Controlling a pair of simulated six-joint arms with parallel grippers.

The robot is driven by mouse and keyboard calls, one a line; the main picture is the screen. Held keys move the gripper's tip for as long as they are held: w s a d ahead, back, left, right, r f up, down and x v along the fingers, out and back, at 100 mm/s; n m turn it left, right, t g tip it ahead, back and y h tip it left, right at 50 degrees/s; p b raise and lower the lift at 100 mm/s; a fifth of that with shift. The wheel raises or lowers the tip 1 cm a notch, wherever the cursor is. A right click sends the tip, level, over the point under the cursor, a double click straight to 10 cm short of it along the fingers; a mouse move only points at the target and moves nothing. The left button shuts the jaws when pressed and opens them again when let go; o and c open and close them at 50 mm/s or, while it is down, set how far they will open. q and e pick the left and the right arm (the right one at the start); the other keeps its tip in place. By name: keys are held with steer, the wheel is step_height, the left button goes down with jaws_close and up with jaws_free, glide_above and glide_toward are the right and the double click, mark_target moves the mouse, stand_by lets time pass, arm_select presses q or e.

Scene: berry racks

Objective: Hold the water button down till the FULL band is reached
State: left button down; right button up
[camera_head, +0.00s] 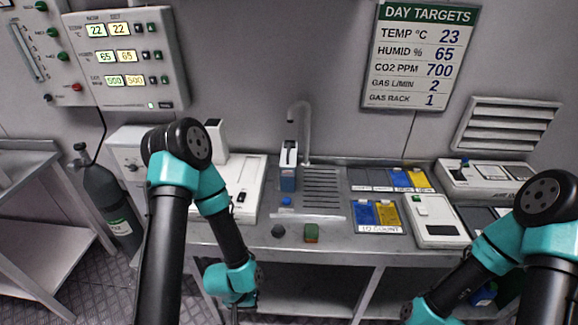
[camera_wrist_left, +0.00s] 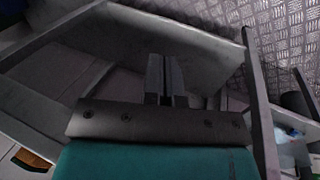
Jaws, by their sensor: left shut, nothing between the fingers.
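A small blue button (camera_head: 287,201), which looks like the water button, sits on the bench front, left of the drain grille (camera_head: 323,188). A grey curved tap (camera_head: 304,125) rises behind it. I cannot make out a FULL band or a water level. My left gripper hangs low in front of the bench, well below the button and apart from it. Its fingers (camera_wrist_left: 166,78) are shut and empty in the left wrist view. My right gripper is outside both views.
Blue and yellow trays (camera_head: 376,216) lie right of the drain, with a white device (camera_head: 435,220) beside them. A dark knob (camera_head: 278,231) and a green-topped block (camera_head: 312,233) sit at the bench's front edge. A gas cylinder (camera_head: 108,200) stands left.

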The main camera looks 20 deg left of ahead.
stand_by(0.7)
arm_select(q)
steer(key=w+a+r+n, duration=0.3)
steer(key=w+r+n, duration=0.1)
steer(key=w+r, duration=0.25)
steer(key=w+a+r+n, duration=0.3)
steer(key=w+r+n, duration=0.15)
steer(key=r, duration=0.35)
step_height(320, 180, up, 15)
steer(key=n+t+h, duration=0.2)
steer(key=n+t, duration=0.4)
steer(key=n, duration=0.2)
glide_above(287, 200)
steer(key=shift+r, duration=0.2)
steer(key=shift+f, duration=0.15)
steer(key=shift+f, duration=4.3)
steer(key=shift+f, duration=0.15)
steer(key=shift+f, duration=0.25)
